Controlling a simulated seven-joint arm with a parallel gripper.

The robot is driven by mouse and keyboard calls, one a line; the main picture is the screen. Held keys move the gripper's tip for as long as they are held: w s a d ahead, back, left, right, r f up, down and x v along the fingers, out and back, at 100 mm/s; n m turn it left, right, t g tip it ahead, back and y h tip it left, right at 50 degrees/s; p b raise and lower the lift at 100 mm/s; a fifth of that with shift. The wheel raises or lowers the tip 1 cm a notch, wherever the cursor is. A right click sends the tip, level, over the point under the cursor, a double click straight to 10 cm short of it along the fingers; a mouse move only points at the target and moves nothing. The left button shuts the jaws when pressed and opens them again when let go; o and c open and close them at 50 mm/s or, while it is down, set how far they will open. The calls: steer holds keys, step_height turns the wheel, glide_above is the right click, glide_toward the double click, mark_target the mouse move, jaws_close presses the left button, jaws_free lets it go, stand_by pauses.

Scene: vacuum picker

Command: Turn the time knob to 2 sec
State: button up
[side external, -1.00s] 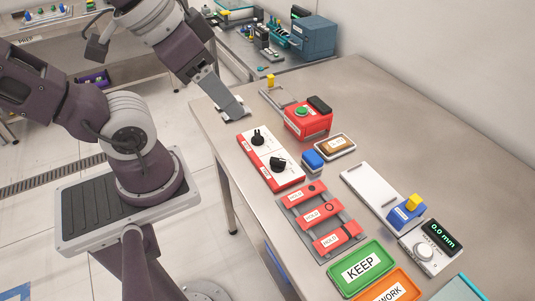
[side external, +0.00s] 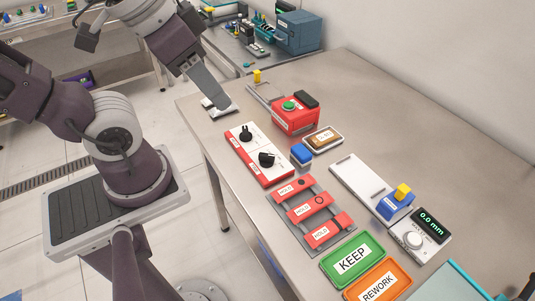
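A red-edged control panel with a white face (side external: 247,148) lies near the table's left edge. It carries two black knobs, a far one (side external: 246,133) and a near one (side external: 266,159). The lettering around the knobs is too small to read, so I cannot tell which is the time knob or where either points. My gripper (side external: 229,106) hangs beyond the panel, up and left of the far knob in the picture, and appears clear of both knobs. It shows as a flat grey shape seen from the side, and its finger gap is hidden.
A red box with a green button (side external: 294,117) stands right of the panel. A blue block (side external: 301,153), a brown-topped tray (side external: 323,139) and a red HOLD rack (side external: 311,214) lie nearby. A small pale object (side external: 217,110) lies by my gripper. The table's right side is bare.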

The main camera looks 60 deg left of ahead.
steer(key=w+f+m+g, duration=0.3)
steer(key=w, duration=0.3)
steer(key=m+g+y, duration=0.3)
steer(key=m+g, duration=0.2)
glide_toward(267, 155)
steer(key=shift+m, duration=0.3)
steer(key=x, duration=0.7)
steer(key=shift+a+f, duration=0.15)
steer(key=shift+f, duration=0.2)
steer(key=shift+s+a+f, duration=0.1)
steer(key=shift+s+f, duration=0.05)
steer(key=shift+f, duration=0.2)
jaws_close()
